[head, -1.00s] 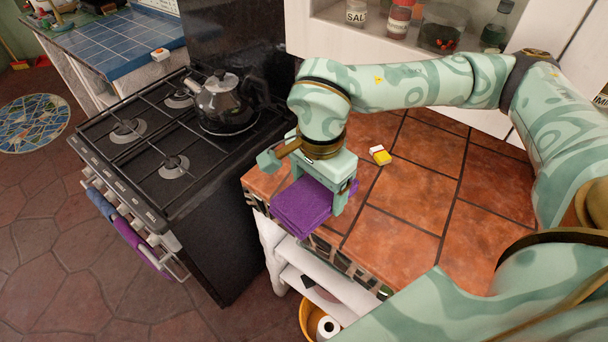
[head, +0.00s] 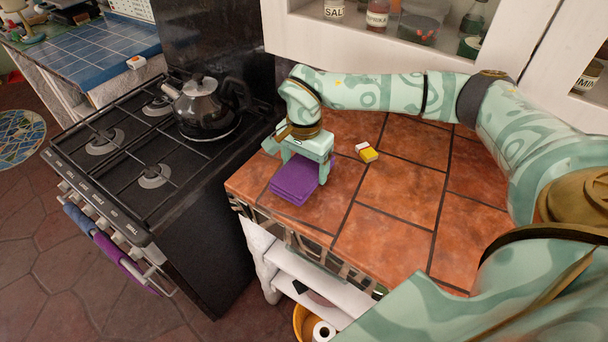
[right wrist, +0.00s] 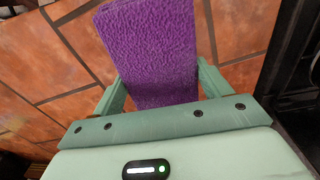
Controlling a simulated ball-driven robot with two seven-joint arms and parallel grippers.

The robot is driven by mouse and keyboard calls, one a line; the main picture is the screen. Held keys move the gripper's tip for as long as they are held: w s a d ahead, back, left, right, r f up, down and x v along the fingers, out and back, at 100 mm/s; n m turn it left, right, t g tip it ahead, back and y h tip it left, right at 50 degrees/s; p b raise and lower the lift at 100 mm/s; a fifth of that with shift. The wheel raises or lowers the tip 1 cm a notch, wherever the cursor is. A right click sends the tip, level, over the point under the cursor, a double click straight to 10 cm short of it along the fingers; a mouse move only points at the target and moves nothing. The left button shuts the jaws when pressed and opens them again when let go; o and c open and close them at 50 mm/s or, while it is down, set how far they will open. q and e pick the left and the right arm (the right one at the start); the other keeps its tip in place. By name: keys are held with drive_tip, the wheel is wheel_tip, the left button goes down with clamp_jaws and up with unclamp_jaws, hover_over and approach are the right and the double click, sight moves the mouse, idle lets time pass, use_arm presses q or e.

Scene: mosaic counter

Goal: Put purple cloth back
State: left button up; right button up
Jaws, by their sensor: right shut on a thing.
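A folded purple cloth (head: 294,182) is at the left end of the tiled counter, near its front left edge. My right gripper (head: 304,158) is shut on the cloth from behind. In the right wrist view the cloth (right wrist: 150,45) extends out between the two fingers (right wrist: 158,88). Whether the cloth rests on the tiles or is held just above them I cannot tell. Another purple cloth (head: 118,258) hangs with a blue cloth (head: 78,218) on the stove's front rail. My left gripper does not show.
The stove (head: 150,165) with a dark kettle (head: 205,108) stands left of the counter. A small yellow and white box (head: 367,152) lies on the tiled counter (head: 390,225). Jars stand on the shelf behind. An orange bin (head: 303,325) is below. The counter's middle is clear.

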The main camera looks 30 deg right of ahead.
sight(305, 166)
drive_tip(key=shift+w+f+b, duration=0.1)
drive_tip(key=shift+f+b, duration=0.3)
drive_tip(key=shift+f, duration=1.3)
drive_tip(key=shift+f, duration=0.15)
drive_tip(key=o, duration=0.9)
wheel_tip(305, 166, up, 12)
drive_tip(key=p, duration=0.2)
drive_tip(key=shift+r+p, duration=0.2)
drive_tip(key=shift+p, duration=0.1)
